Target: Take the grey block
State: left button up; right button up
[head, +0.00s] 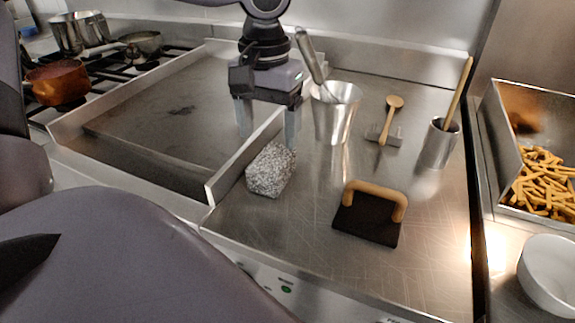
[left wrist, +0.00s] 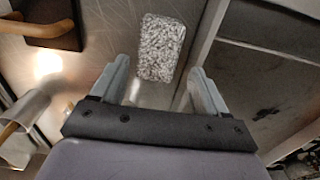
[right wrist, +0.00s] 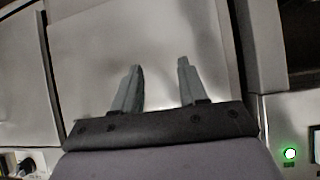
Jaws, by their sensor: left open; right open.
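The grey block (head: 271,170) is a speckled, stone-like block on the steel counter, beside the raised edge of the griddle. It also shows in the left wrist view (left wrist: 160,48), ahead of and between the fingers. My left gripper (head: 267,125) is open, pointing down just behind and above the block, with nothing between its fingers. In the left wrist view its fingertips (left wrist: 157,72) stand on either side of the block's near end. My right gripper (right wrist: 160,68) is open and empty in the right wrist view, facing a plain steel surface.
A metal cup (head: 335,115) with a tool in it stands close to the left gripper. A black press with a wooden handle (head: 367,222) lies to the block's right. The griddle wall (head: 232,165) is on its left.

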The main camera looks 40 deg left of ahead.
aim_at(272, 158)
pick_arm(q)
notch_tip(272, 158, down, 6)
jog(key=shift+w+f+b, duration=0.15)
jog(key=shift+f+b, duration=0.1)
jog(key=shift+b, duration=0.25)
jog(key=shift+f, duration=0.2)
jog(key=shift+c, duration=0.6)
jog(key=c, duration=0.8)
pick_arm(e)
jog(key=shift+s+a+f, duration=0.1)
jog(key=shift+s+f, duration=0.3)
jog(key=shift+f, duration=0.1)
pick_arm(q)
jog(key=shift+r, duration=0.1)
